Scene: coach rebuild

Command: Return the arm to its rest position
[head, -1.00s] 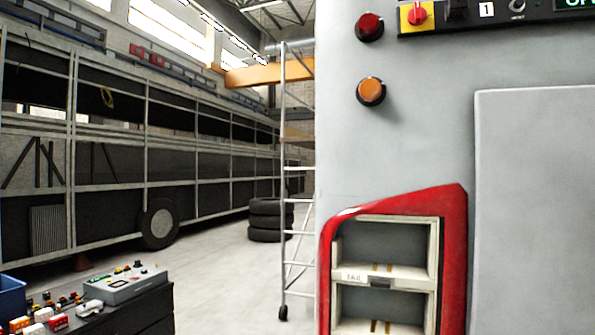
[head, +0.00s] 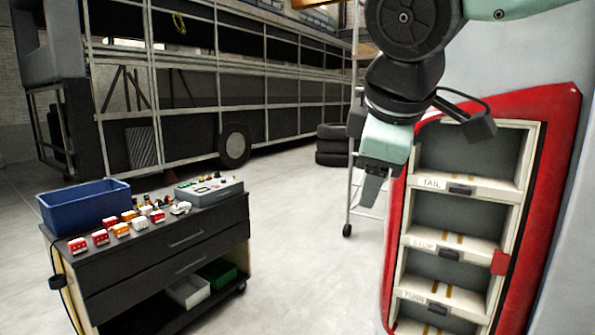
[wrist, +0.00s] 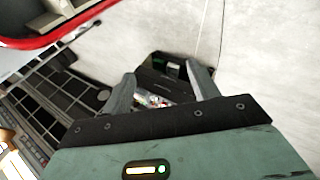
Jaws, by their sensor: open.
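My gripper (head: 372,190) hangs pointing down in the head view, in front of the left edge of the red-framed lamp housing (head: 397,230). In the wrist view my gripper (wrist: 160,85) has its two fingers spread apart with nothing between them. Beyond the fingers, far below, the dark tool cart (wrist: 155,70) shows with small things on it. My arm reaches in from the top right of the head view.
The lamp housing has shelves labelled TAIL (head: 440,185), STOP and TURN. A black cart (head: 170,250) at left carries a blue bin (head: 85,207), several small lamps and a grey control box (head: 208,190). Stacked tyres (head: 331,145) and a ladder stand behind. Open floor lies between cart and housing.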

